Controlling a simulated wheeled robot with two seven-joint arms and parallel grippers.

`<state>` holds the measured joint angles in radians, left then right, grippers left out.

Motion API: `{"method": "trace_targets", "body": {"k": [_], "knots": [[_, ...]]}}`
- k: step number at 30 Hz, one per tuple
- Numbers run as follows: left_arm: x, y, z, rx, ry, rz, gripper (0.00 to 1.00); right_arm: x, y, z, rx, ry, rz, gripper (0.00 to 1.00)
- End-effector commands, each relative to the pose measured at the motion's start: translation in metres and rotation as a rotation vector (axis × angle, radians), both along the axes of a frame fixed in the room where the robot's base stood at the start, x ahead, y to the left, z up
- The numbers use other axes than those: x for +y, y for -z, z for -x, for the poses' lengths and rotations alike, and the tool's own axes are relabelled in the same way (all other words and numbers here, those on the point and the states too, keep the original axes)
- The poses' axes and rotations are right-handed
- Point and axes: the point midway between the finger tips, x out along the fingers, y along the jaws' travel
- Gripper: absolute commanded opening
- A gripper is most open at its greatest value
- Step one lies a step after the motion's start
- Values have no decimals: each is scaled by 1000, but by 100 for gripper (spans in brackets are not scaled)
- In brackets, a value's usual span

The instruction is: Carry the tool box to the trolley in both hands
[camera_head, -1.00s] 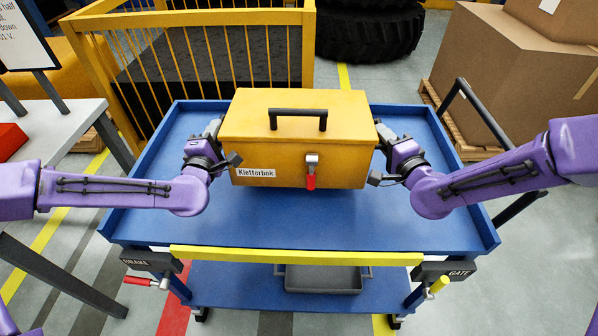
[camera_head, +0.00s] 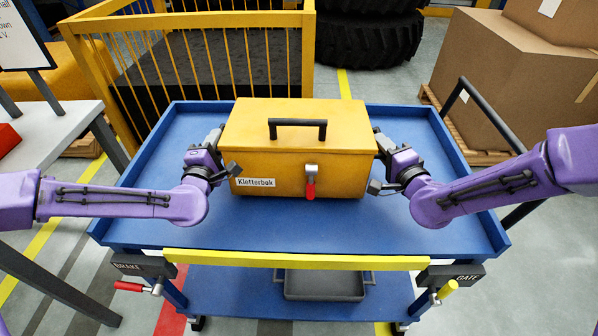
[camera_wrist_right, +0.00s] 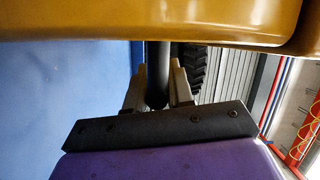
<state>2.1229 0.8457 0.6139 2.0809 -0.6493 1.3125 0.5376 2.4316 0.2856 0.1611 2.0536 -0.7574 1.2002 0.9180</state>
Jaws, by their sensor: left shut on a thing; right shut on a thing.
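The yellow tool box (camera_head: 340,180), labelled "Kletterbok", is upright over the blue deck of the trolley (camera_head: 310,228). It has a black top handle and a red-tipped front latch. My left gripper (camera_head: 217,137) is shut at the box's left side; its fingertips are mostly hidden. My right gripper (camera_head: 381,143) is shut at the right side. In the right wrist view, its fingers (camera_wrist_right: 158,88) sit on either side of a dark bar below the box's yellow body (camera_wrist_right: 110,20). I cannot tell whether the box touches the deck.
The trolley has a yellow front bar (camera_head: 300,261), a brake lever (camera_head: 130,287) at left and a gate lever (camera_head: 447,291) at right. A grey tray (camera_head: 325,285) lies on its lower shelf. A yellow cage (camera_head: 185,60), tyres (camera_head: 370,35) and cartons (camera_head: 510,80) stand behind.

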Motion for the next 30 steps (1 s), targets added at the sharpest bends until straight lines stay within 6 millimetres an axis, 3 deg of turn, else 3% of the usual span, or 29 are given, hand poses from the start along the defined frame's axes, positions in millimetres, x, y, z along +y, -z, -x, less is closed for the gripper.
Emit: {"method": "trace_targets", "body": {"k": [5,6,8,19,30], "knots": [[-1,11,-1,-10,2,2,0,1,11,-1,-11,-1,-3,0],[-1,13,0,0,1,1,31,1,13,0,-1,-1,2,32],[0,12,0,0,1,1,47,0,12,0,-1,-1,1,47],[0,12,9,0,1,1,47,0,12,0,0,0,0,47],[3,11,96,-1,1,5,47,0,12,0,0,0,0,47]]}}
